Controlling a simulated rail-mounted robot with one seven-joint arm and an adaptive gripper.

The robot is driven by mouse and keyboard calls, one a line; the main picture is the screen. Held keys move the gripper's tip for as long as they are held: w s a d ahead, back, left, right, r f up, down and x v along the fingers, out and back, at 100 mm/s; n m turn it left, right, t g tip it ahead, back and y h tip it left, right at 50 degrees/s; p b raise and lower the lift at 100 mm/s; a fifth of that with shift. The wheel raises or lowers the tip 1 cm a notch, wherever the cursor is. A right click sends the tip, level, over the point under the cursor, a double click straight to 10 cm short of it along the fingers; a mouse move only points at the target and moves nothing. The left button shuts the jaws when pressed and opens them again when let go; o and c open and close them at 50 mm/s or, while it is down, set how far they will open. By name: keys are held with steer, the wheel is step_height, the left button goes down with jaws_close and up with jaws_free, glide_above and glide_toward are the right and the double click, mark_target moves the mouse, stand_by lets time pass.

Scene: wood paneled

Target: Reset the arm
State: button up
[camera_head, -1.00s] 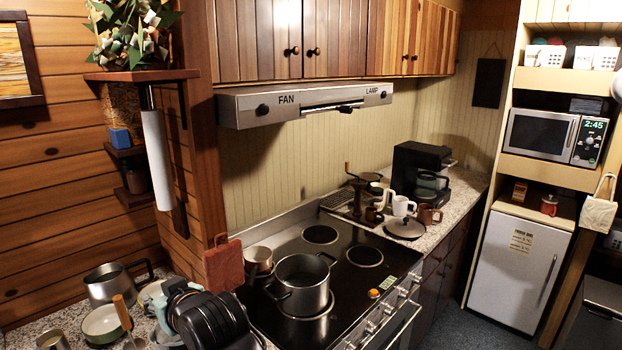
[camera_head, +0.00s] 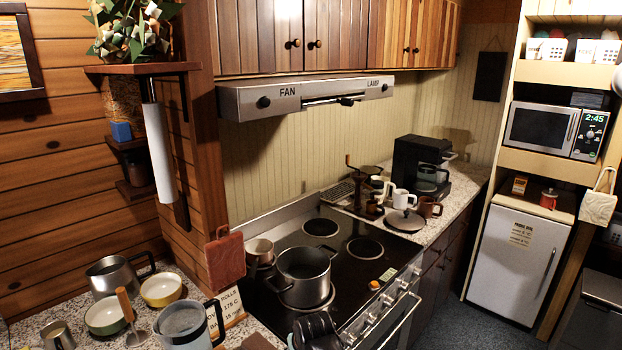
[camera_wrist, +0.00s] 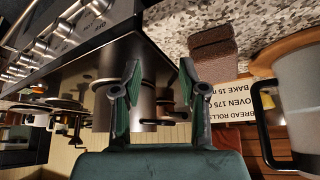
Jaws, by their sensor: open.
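My gripper (camera_wrist: 158,88) shows in the wrist view with its two green-lined fingers apart and nothing between them. That view is upside down. A metal pot (camera_wrist: 139,98) shows beyond the fingers, with no visible contact. In the head view the dark end of my arm (camera_head: 316,330) is at the bottom edge, in front of the stove; the fingertips cannot be made out there. The metal pot (camera_head: 304,275) stands on the stove (camera_head: 345,238), behind the arm's end, with a smaller pot (camera_head: 259,252) beside it.
A grey jug with a black handle (camera_head: 182,326) and a recipe card (camera_head: 234,303) stand on the left counter, near bowls (camera_head: 161,290) and a kettle (camera_head: 112,275). A red-brown board (camera_head: 225,258) is beside the stove. The range hood (camera_head: 300,97) hangs above. Mugs (camera_head: 401,200) stand right of the stove.

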steer(key=s+d+f+m+g+h, duration=0.1)
steer(key=s+d+f+m+g, duration=0.2)
steer(key=d+f, duration=0.7)
steer(key=s+d+f+m+g+h, duration=0.1)
steer(key=s+d+f+g, duration=0.2)
steer(key=s+d+f, duration=0.5)
steer(key=s+f+g+b, duration=0.2)
steer(key=s+f+b, duration=0.4)
steer(key=s+f, duration=0.3)
steer(key=s+d+f+g+b, duration=0.1)
steer(key=s+f+b, duration=0.5)
steer(key=f, duration=1.1)
steer(key=s+d+f+g+b, duration=0.1)
steer(key=s+f+g+b, duration=0.2)
steer(key=s+f, duration=0.9)
steer(key=f+b, duration=0.1)
steer(key=b, duration=0.2)
steer(key=shift+s, duration=0.2)
steer(key=shift+d, duration=0.1)
steer(key=shift+c, duration=0.3)
steer(key=shift+c, duration=0.6)
